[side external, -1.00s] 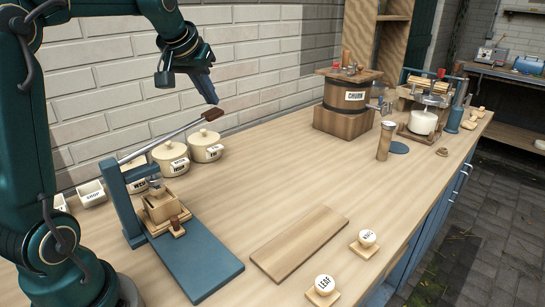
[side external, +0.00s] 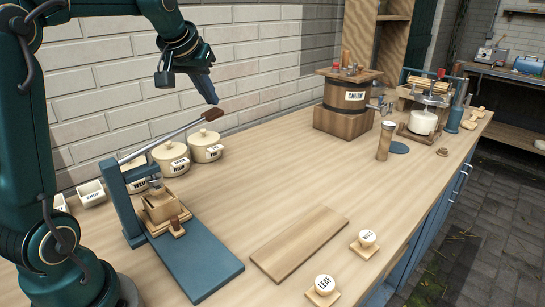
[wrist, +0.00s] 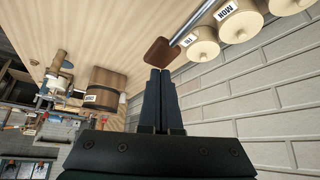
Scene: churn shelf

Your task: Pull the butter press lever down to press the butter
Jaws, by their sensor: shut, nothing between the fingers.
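The butter press (side external: 135,205) stands at the left of the bench on a blue base plate. Its metal lever (side external: 175,137) slants up to the right and ends in a brown handle (side external: 213,115). A wooden mould box (side external: 160,207) sits under the press's plunger. My gripper (side external: 212,99) is shut and empty, just above the handle in the side view. In the wrist view, my shut fingertips (wrist: 160,72) are close to the brown handle (wrist: 168,50). I cannot tell whether they touch it.
Lidded cream pots (side external: 206,147) stand behind the lever by the brick wall. A wooden board (side external: 299,243) and two labelled stamps (side external: 324,285) lie at the front. A wooden churn (side external: 347,103) stands farther back. The middle of the bench is clear.

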